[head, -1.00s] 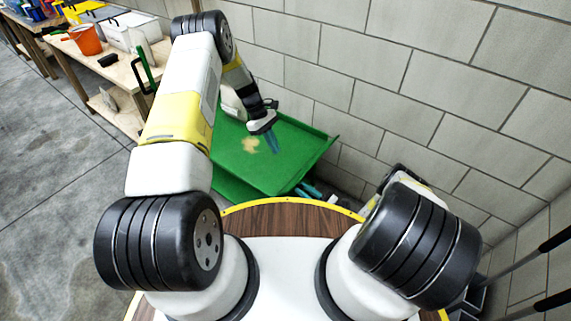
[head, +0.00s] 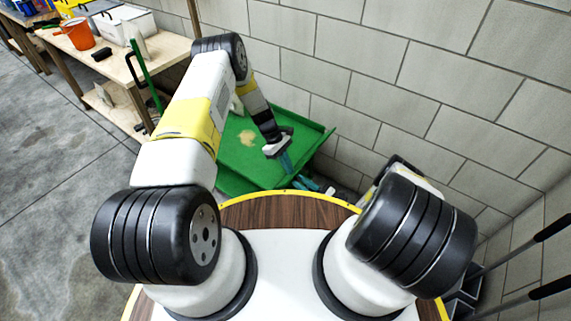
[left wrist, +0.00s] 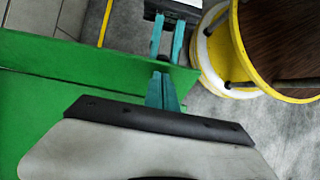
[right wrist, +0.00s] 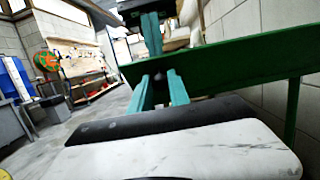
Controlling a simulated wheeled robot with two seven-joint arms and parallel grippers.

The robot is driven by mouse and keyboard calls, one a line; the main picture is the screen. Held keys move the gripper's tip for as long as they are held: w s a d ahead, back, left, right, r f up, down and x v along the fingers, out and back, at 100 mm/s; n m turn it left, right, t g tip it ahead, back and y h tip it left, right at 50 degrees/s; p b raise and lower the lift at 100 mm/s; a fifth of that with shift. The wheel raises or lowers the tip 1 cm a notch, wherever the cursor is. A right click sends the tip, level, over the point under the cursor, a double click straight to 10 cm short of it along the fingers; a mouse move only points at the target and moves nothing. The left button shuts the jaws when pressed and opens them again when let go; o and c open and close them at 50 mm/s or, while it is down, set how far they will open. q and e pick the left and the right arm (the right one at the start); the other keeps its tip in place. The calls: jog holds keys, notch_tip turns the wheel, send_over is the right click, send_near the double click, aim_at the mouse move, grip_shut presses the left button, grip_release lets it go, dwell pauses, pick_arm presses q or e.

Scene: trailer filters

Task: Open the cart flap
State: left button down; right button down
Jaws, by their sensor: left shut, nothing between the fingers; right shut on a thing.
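The green cart (head: 228,165) stands in front of me by the block wall. Its green flap (left wrist: 85,62) is the panel on the side near me; it also shows in the right wrist view (right wrist: 220,62). How far it is tilted is hard to tell. My right gripper (right wrist: 160,85) is outside the flap, shut on a small dark knob (right wrist: 160,77) at the panel. My left gripper (head: 286,162) is shut and empty on the inner side, its fingertips close to the flap's edge (left wrist: 160,78). I cannot tell whether they touch it. My left forearm hides part of the cart.
A tan patch (head: 247,138) lies on the cart's floor. A wooden bench (head: 110,72) with an orange bucket (head: 78,34) stands at the back left. The block wall (head: 400,90) closes the right side. Clear concrete floor (head: 50,160) lies to the left.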

jog(key=shift+w, duration=0.1)
pick_arm(q)
jog(key=shift+s+d+f, duration=0.4)
jog(key=shift+s+d, duration=0.1)
jog(key=shift+d, duration=0.1)
pick_arm(e)
jog(key=shift+r, duration=0.15)
jog(key=c, duration=1.2)
grip_release()
jog(key=shift+c, duration=0.2)
pick_arm(q)
jog(key=shift+d, duration=0.1)
pick_arm(e)
jog(key=shift+a, duration=0.1)
